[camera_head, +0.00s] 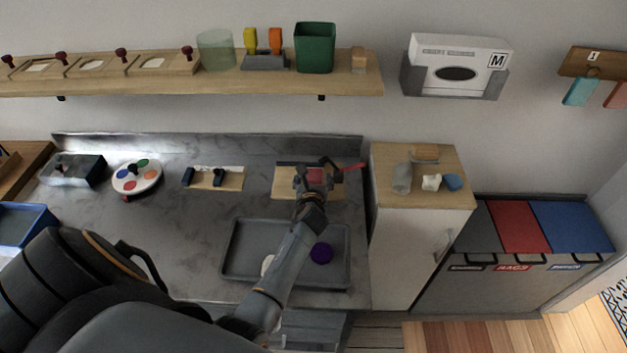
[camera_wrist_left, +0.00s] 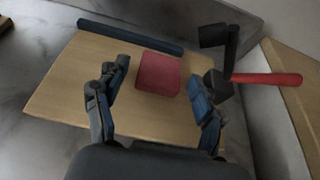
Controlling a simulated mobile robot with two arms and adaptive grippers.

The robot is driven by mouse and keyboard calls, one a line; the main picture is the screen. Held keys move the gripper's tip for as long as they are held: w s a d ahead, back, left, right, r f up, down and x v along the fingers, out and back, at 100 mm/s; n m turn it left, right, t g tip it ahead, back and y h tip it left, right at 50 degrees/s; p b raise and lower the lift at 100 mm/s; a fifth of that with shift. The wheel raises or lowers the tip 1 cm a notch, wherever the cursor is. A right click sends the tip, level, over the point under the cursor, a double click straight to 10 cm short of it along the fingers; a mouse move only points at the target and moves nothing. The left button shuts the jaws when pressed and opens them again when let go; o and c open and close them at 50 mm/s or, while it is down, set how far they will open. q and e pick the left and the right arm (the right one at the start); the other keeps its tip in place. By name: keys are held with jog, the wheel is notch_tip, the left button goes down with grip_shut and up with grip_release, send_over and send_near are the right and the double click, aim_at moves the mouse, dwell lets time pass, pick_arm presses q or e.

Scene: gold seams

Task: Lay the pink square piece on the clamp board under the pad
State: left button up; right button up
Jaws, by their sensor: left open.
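The pink square piece (camera_wrist_left: 158,74) appears to lie flat on the wooden clamp board (camera_wrist_left: 65,88), between my left gripper's fingers. In the head view the piece (camera_head: 315,176) shows small on the board (camera_head: 283,190), partly hidden by the gripper. My left gripper (camera_head: 309,173) is open over the board, with a gap between each finger and the piece. The black clamp with a red handle (camera_wrist_left: 268,79) stands at the board's right side, to the right of the piece. My right gripper is out of view.
A dark bar (camera_wrist_left: 130,36) runs along the board's far edge. A grey tray (camera_head: 236,247) with a purple round item (camera_head: 321,253) lies in front, under my arm. A wooden-topped cabinet (camera_head: 450,194) stands to the right. The counter (camera_head: 195,235) left of the tray is clear.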

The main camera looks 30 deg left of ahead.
pick_arm(q)
jog(key=shift+r, duration=0.3)
jog(key=p+v, duration=0.1)
jog(key=v, duration=1.1)
jog(key=shift+f, duration=0.2)
